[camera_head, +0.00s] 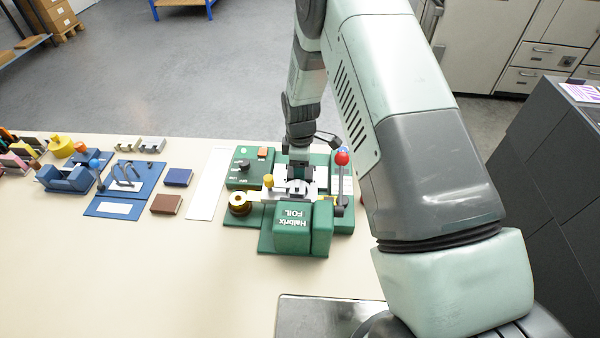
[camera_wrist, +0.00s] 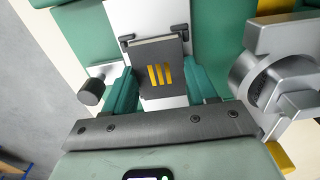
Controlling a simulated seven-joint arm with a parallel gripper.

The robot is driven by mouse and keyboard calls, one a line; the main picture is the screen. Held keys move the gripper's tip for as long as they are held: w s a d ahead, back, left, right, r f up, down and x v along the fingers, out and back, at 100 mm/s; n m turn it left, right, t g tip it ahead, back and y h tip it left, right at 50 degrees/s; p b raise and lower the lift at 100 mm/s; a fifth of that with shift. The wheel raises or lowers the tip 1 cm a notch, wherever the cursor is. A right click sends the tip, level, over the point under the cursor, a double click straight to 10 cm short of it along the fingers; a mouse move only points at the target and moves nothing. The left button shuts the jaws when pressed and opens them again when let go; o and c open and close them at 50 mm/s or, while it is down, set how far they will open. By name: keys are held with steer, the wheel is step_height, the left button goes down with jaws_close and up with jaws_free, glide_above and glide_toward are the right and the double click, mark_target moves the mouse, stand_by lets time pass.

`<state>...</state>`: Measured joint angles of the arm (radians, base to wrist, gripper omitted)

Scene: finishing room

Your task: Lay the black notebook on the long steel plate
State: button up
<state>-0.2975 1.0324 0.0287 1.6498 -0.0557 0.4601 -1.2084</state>
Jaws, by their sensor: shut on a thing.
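The black notebook (camera_wrist: 150,52), dark with three gold bars on its cover, is between the two teal fingers of my gripper (camera_wrist: 160,76) in the wrist view. My gripper is shut on its sides. The notebook is over a long pale steel plate (camera_wrist: 137,14) on the green foil machine, with its far edge close to two small black stops. I cannot tell whether it touches the plate. In the head view my gripper (camera_head: 299,174) is low over the machine, and the notebook is mostly hidden there.
The green foil machine (camera_head: 292,236) has a gold foil roll (camera_head: 240,203) at its left and a red-knobbed lever (camera_head: 342,158) at its right. A metal cylinder part (camera_wrist: 262,82) is close right of my gripper. Blue (camera_head: 178,177) and brown (camera_head: 166,204) notebooks lie left. The front table is clear.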

steer(key=shift+r, duration=3.8)
steer(key=a+n, duration=0.1)
steer(key=a, duration=0.8)
steer(key=a+n, duration=0.1)
steer(key=a, duration=0.4)
steer(key=shift+a+n, duration=0.15)
steer(key=shift+n, duration=0.15)
steer(key=s+a+n, duration=0.2)
steer(key=s+a, duration=0.1)
steer(key=a, duration=0.7)
glide_above(211, 183)
step_height(211, 183, down, 5)
steer(key=shift+a+f, duration=0.1)
steer(key=shift+f, duration=2)
